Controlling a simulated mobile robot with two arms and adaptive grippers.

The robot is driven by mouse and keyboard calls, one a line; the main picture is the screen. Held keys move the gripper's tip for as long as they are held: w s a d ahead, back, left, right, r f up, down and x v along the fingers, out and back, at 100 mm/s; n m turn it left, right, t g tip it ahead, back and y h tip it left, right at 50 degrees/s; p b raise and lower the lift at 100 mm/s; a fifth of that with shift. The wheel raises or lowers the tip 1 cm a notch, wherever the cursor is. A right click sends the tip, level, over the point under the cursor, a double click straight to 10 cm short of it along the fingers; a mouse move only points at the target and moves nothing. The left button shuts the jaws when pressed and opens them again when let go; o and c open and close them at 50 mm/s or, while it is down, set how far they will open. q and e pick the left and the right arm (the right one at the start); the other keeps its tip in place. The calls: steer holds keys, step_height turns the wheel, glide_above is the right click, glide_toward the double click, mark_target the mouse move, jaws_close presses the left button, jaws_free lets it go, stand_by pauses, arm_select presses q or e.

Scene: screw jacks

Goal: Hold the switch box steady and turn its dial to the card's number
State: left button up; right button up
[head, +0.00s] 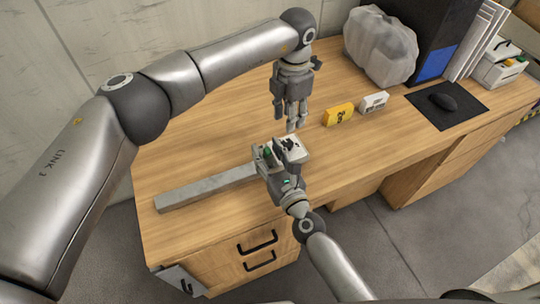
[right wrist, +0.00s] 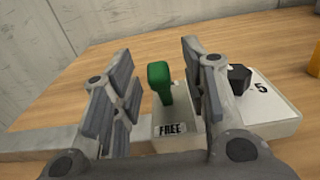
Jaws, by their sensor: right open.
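The switch box (head: 303,149) stands near the desk's front edge, a pale block with a black dial (right wrist: 239,79) on its white face and a printed 5 beside it. A green lever (right wrist: 161,80) rises from its grey end, by a "FREE" label (right wrist: 170,129). My right gripper (head: 268,152) is open, its fingers on either side of the lever, with gaps showing. My left gripper (head: 290,122) points down above the desk behind the box, fingers apart and empty. A yellow card (head: 338,114) stands beyond the box; its print is too small to read.
A long grey bar (head: 205,187) lies left of the box and seems to meet it. A small white block (head: 374,102) stands beside the yellow card. A wrapped bag (head: 380,48) and a mouse (head: 443,101) on a dark mat are farther right. The back left desktop is clear.

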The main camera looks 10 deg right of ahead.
mark_target(287, 142)
jaws_close()
stand_by(0.3)
arm_select(q)
steer(key=o, duration=0.4)
steer(key=shift+r+n, duration=0.2)
steer(key=shift+n, duration=0.1)
steer(key=shift+c, duration=0.2)
step_height(287, 142, down, 10)
steer(key=n, duration=0.2)
steer(key=shift+f+n, duration=0.15)
steer(key=shift+n, duration=0.25)
steer(key=c, duration=1)
